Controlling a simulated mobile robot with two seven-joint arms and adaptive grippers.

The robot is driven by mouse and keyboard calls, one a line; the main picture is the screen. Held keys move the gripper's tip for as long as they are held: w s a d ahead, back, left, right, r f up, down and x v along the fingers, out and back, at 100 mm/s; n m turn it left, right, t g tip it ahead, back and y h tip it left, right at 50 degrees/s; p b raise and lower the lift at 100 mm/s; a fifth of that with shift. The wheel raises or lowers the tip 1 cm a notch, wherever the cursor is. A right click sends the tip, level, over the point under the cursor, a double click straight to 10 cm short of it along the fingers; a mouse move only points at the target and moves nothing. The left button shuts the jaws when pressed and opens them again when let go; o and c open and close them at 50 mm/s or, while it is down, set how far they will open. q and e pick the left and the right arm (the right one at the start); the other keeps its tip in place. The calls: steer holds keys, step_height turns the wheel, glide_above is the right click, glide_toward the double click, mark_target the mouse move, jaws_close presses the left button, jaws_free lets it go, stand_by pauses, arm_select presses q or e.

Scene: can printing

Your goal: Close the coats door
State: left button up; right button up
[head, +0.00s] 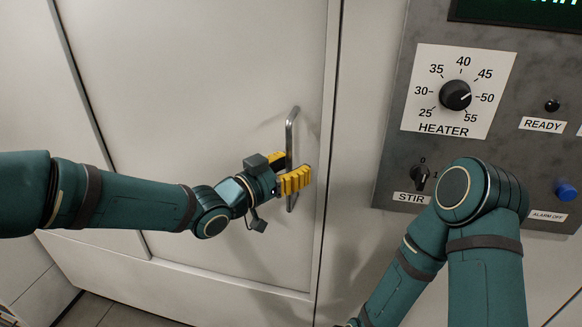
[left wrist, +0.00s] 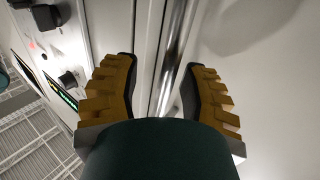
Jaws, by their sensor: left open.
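The pale door (head: 200,90) fills the left half of the head view. Its right edge runs beside the cabinet frame with a thin dark line between them; I cannot tell whether it is fully flush. A vertical metal bar handle (head: 290,133) is on the door near that edge. My left gripper (head: 290,168) is open at the handle, one yellow finger on either side. In the left wrist view, the shiny handle bar (left wrist: 175,50) runs between the open fingers of my left gripper (left wrist: 158,80), nearer the right finger. Contact is unclear. My right gripper is out of view.
A grey control panel (head: 395,140) with a HEATER dial (head: 455,95), a STIR switch (head: 420,178) and a blue button (head: 566,190) is to the right of the door. My right arm is bent in front of its lower part. Tiled floor (head: 100,312) shows at the bottom left.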

arm_select(q)
steer(key=shift+a, duration=0.1)
steer(key=v, duration=1.2)
